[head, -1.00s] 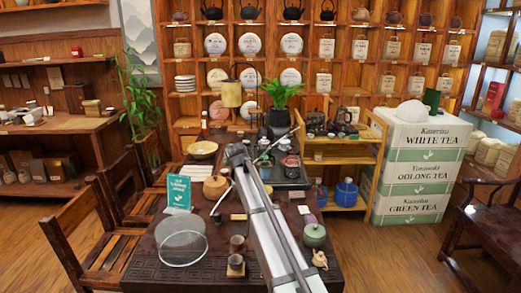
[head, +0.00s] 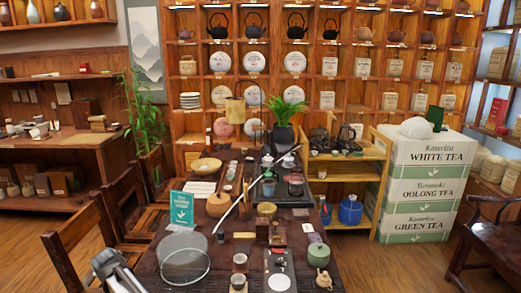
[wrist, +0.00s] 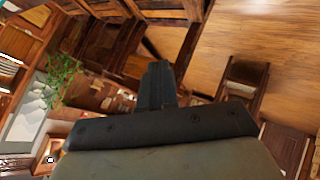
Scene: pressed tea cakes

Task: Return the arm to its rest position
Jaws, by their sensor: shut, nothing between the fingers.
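My gripper (wrist: 158,84) shows in the wrist view with its dark fingers together and nothing between them. It points over the wooden floor and chairs, clear of any object. In the head view only a grey part of my arm (head: 112,270) shows at the bottom left corner, beside the table; the gripper itself is out of that picture. The dark table (head: 218,268) is no longer covered by the arm. Pale round tea cakes (head: 254,62) stand in the back wall shelves.
A shelf cart (head: 345,178) and stacked tea boxes (head: 425,190) stand right.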

